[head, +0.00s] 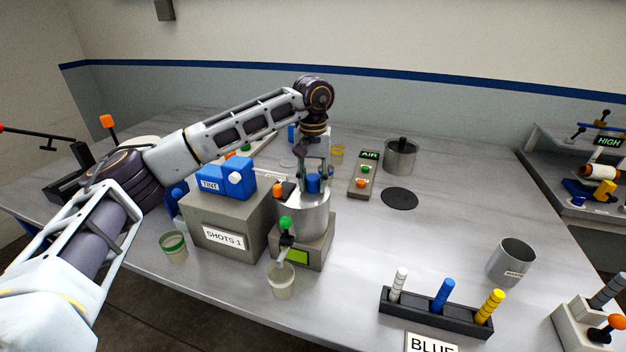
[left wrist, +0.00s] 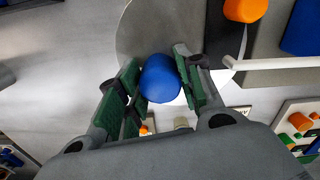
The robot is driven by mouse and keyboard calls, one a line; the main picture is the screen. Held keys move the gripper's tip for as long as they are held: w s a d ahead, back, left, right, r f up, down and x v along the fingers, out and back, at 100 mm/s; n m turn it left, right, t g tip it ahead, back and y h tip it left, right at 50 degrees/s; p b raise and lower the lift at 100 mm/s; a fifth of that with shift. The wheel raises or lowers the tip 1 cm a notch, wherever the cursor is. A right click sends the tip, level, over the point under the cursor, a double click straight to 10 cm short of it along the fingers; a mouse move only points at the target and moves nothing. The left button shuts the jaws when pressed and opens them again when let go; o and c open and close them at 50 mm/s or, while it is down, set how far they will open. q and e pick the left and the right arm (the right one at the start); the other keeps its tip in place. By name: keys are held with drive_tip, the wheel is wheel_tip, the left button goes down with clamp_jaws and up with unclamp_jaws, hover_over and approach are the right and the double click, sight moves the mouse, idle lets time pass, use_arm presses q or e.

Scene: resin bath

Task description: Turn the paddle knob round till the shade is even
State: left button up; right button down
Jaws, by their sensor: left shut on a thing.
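The blue paddle knob (head: 313,184) stands at the top of a metal pot (head: 308,222) on a grey base. In the left wrist view the knob (left wrist: 160,78) is a blue cylinder seen end-on. My left gripper (head: 316,173) reaches down over the pot from above, and its green-padded fingers (left wrist: 158,84) are shut on the knob, one on each side. A yellow-green panel (head: 297,256) shows on the base's front, partly behind the tap. The resin inside the pot is hidden, so its shade cannot be told. My right gripper is not in view.
A green-topped tap (head: 286,224) sits above a clear cup (head: 281,283). The blue TINT box (head: 226,181) on the SHOTS block (head: 225,218) stands close left of the pot. An AIR panel (head: 364,179) stands to the right.

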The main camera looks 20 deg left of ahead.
sight(313, 177)
use_arm(q)
drive_tip(key=shift+w+r, duration=0.1)
drive_tip(key=shift+r, duration=0.05)
idle(0.3)
drive_tip(key=o, duration=0.8)
drive_tip(key=shift+o, duration=1.2)
drive_tip(key=shift+m, duration=0.3)
wheel_tip(313, 177, up, 12)
